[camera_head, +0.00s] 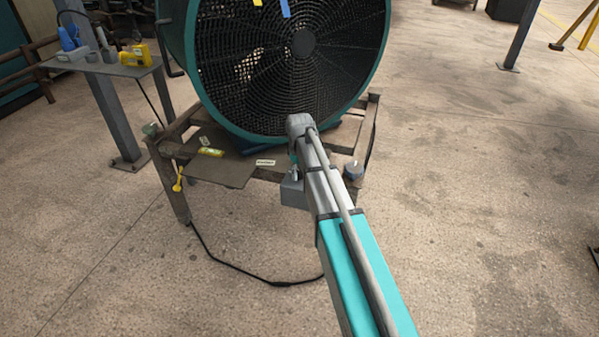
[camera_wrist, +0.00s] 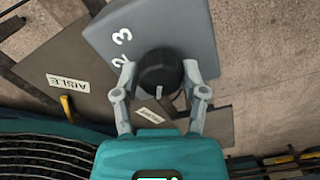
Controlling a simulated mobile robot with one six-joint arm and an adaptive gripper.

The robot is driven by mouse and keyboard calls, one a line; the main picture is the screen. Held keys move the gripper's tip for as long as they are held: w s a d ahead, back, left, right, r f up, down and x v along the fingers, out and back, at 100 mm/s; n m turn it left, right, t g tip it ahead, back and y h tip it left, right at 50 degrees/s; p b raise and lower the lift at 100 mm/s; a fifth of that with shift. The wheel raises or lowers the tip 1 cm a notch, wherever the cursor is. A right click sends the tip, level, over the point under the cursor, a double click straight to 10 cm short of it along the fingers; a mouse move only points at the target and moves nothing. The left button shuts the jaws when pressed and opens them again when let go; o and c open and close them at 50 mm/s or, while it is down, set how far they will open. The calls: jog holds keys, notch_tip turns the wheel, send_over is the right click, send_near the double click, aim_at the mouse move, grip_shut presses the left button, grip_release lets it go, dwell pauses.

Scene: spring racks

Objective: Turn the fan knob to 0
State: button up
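The fan knob (camera_wrist: 160,72) is a round black knob on a grey control box (camera_wrist: 95,38), with a short pale mark on its lower edge in the wrist view. White numerals 2 and 3 show at its upper left; I see no 0, and part of the box face is hidden. My gripper (camera_wrist: 159,70) has one grey finger on each side of the knob, the tips close against its sides. In the head view the control box (camera_head: 293,193) hangs at the front edge of the fan's stand, and my arm hides the knob.
A black cable (camera_head: 235,268) runs across the floor. A side table (camera_head: 100,66) holds tools at left.

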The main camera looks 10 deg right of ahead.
aim_at(299, 171)
jog(key=o, duration=0.3)
jog(key=shift+o, duration=0.2)
jog(key=shift+m, duration=0.5)
jog(key=m, duration=0.5)
jog(key=shift+m, duration=0.3)
jog(key=m, duration=0.4)
jog(key=shift+m, duration=0.3)
jog(key=m, duration=0.5)
notch_tip(299, 171, up, 14)
jog(key=p, duration=1.4)
jog(key=s+f+n+b, duration=0.1)
jog(key=s+f+b, duration=0.2)
jog(key=f+b, duration=0.3)
jog(key=s+f+n+b, duration=0.1)
jog(key=s+f+b, duration=0.3)
jog(key=f+b, duration=0.2)
jog(key=s+f+n+b, duration=0.1)
jog(key=s+f+b, duration=0.2)
jog(key=f+b, duration=0.3)
jog(key=shift+s+a+f+n, duration=0.1)
jog(key=shift+s+a+n, duration=0.15)
jog(key=shift+n, duration=0.15)
jog(key=s+f+n+b, duration=0.2)
jog(key=s+f+b, duration=0.3)
jog(key=f+b, duration=0.4)
jog(key=s+f+n+b, duration=0.2)
jog(key=s+f+b, duration=0.4)
jog(key=f+b, duration=0.4)
dwell(0.3)
